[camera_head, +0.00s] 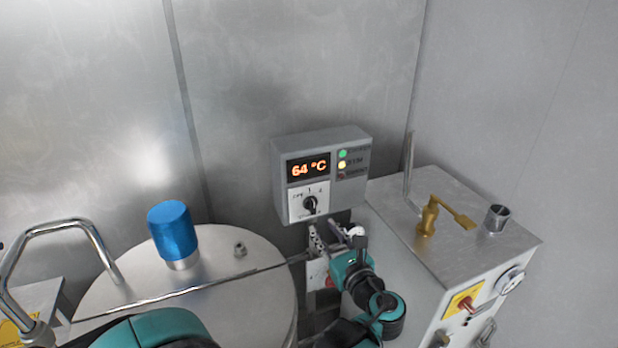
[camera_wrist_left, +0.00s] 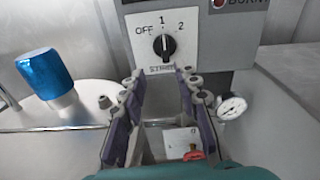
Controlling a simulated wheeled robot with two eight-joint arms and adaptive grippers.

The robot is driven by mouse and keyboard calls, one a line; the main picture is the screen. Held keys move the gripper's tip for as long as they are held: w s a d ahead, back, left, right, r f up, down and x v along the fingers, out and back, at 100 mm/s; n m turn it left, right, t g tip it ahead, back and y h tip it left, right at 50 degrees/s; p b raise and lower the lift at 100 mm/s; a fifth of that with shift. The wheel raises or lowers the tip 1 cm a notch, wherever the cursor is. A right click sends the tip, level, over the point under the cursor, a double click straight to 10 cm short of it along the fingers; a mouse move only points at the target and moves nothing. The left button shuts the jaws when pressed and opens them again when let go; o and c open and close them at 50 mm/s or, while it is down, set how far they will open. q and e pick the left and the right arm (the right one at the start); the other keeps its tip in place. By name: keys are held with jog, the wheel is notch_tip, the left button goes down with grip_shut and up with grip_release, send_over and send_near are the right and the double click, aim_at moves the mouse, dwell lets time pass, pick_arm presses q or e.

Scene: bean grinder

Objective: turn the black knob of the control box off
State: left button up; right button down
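The grey control box (camera_head: 324,160) is on the far side, with a lit 64 °C display (camera_head: 307,167). Its black knob (camera_head: 310,204) sits on a white plate low on the front face. In the left wrist view the black knob (camera_wrist_left: 165,45) stands upright, its light mark toward 1; OFF is printed at its left and 2 at its right. My left gripper (camera_head: 335,236) is just below and in front of the box. In the wrist view my left gripper (camera_wrist_left: 160,90) is open and empty, its fingers apart below the knob. My right gripper is not in view.
A round steel lid (camera_head: 215,290) with a blue cap (camera_head: 173,230) is at the left. A steel machine (camera_head: 470,250) with a brass lever (camera_head: 445,215) stands at the right. A gauge (camera_wrist_left: 232,107) and red knob (camera_wrist_left: 193,154) are below the box.

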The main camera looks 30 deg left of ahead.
aim_at(315, 204)
pick_arm(q)
jog(key=shift+m+y, duration=0.3)
jog(key=shift+m, duration=0.3)
jog(key=shift+w+a+r+b, duration=0.15)
jog(key=shift+w+a+r, duration=0.15)
jog(key=shift+w+a, duration=0.65)
jog(key=shift+w+a+r+b, duration=0.1)
jog(key=shift+w+a+r, duration=0.15)
jog(key=shift+w+a, duration=0.65)
jog(key=shift+w+a+r+b, duration=0.15)
jog(key=shift+w+a+r, duration=0.15)
jog(key=shift+w+a, duration=0.65)
jog(key=shift+w+d, duration=0.15)
jog(key=shift+d, duration=0.05)
jog(key=shift+c, duration=0.3)
grip_shut()
